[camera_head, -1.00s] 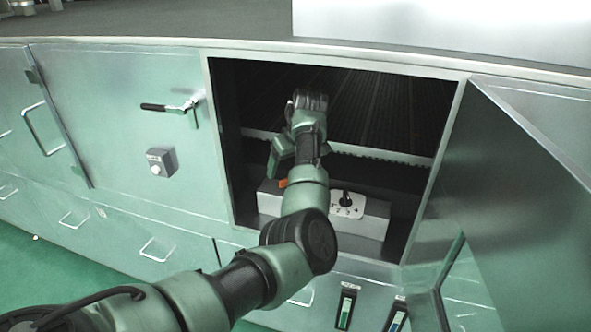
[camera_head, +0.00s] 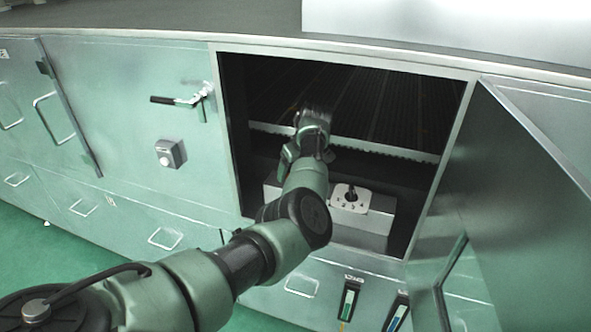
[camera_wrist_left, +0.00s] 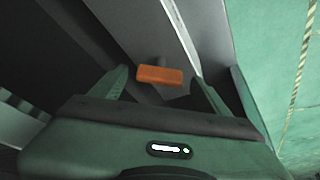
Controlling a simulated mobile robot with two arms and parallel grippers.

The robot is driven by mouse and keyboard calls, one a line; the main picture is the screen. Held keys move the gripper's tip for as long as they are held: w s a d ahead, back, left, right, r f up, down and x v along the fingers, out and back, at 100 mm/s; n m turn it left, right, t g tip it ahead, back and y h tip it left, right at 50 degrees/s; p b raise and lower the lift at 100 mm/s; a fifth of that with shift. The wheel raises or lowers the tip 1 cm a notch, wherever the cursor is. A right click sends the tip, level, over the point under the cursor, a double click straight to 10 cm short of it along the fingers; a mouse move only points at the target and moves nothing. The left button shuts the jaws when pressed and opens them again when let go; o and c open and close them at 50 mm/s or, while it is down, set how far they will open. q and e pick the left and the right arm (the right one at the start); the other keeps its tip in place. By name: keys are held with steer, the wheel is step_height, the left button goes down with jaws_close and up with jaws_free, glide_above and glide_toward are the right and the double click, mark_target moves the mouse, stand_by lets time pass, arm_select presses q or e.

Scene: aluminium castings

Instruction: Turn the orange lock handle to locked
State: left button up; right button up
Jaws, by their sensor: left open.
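The orange lock handle (camera_wrist_left: 160,75) shows in the left wrist view as a short orange bar, lying across the space between my fingertips. I cannot tell how deep between the fingers it sits or whether they touch it. My left gripper (camera_wrist_left: 159,79) is open, with one finger on each side of the bar. In the head view my left arm reaches into the open cabinet bay, over the grey box (camera_head: 374,222) inside it. The handle is hidden there behind my arm. My right gripper is not in view.
A white plate with a black knob (camera_head: 350,197) sits on the grey box. An open door (camera_head: 510,200) stands at the right of the bay. A black lever (camera_head: 178,100) and a small button box (camera_head: 170,153) are on the left panel. The bay's frame surrounds my arm closely.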

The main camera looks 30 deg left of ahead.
arm_select(q)
steer(key=c, duration=1.4)
steer(key=shift+r+m+p, duration=0.15)
steer(key=shift+m+p, duration=0.15)
steer(key=shift+p, duration=0.35)
steer(key=m+t+p, duration=0.1)
steer(key=m+p, duration=0.2)
steer(key=p, duration=0.1)
steer(key=m+t+h+p, duration=0.1)
steer(key=m+p, duration=0.2)
steer(key=p, duration=0.1)
steer(key=shift+s+a+r+h+p, duration=0.15)
steer(key=shift+a+h+p, duration=0.05)
steer(key=shift+h+p, duration=0.1)
steer(key=shift+m+h+p, duration=0.3)
steer(key=shift+m+p, duration=0.4)
steer(key=shift+m, duration=0.5)
steer(key=shift+f+m+t+h+p, duration=0.2)
steer(key=shift+m+t+h+p, duration=0.15)
steer(key=shift+m, duration=0.35)
steer(key=o, duration=1.4)
